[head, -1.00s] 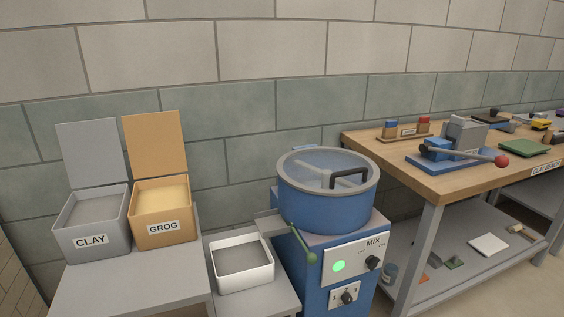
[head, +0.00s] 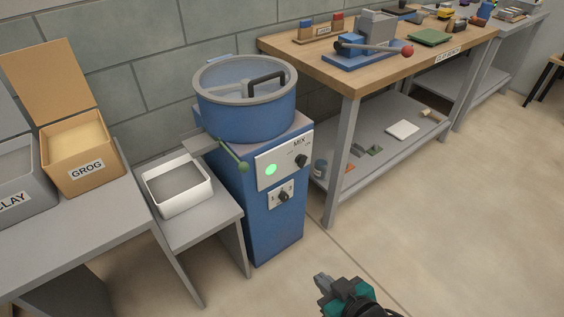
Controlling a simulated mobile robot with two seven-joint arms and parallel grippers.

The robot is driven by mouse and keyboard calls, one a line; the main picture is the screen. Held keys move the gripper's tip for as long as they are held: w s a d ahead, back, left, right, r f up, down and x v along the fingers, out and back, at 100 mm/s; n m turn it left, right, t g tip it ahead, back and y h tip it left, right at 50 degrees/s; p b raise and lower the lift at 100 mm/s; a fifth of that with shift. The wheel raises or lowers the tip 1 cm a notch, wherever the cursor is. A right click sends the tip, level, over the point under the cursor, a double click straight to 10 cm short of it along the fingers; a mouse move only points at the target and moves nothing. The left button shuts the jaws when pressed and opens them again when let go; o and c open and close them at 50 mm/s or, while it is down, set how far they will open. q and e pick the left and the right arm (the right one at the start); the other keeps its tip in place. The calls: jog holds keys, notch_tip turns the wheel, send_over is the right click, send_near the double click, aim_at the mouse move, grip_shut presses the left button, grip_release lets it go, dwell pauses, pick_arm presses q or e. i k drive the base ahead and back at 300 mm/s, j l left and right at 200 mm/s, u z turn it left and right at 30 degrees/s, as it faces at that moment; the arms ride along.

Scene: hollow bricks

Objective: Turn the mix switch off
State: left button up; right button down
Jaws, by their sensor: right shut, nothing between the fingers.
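The mix switch is a black knob (head: 301,160) on the white panel under the MIX label, on the front of the blue mixer (head: 247,113). A green lamp (head: 271,169) is lit on the same panel. The knob's exact pointing direction is too small to tell. A second black knob (head: 283,196) sits on a smaller plate below. My right gripper (head: 322,281) is at the bottom of the head view, shut and empty, in front of and below the mixer, apart from it. My left gripper is not in view.
A green-handled lever (head: 232,155) sticks out at the mixer's left, above a white tray (head: 178,186). CLAY and GROG bins (head: 82,153) stand farther left. A wooden workbench (head: 340,75) stands at the right. The floor before the mixer is clear.

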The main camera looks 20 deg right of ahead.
aim_at(301, 160)
jog(key=i+l+u, duration=0.5)
jog(key=l, duration=0.4)
jog(key=i, duration=0.1)
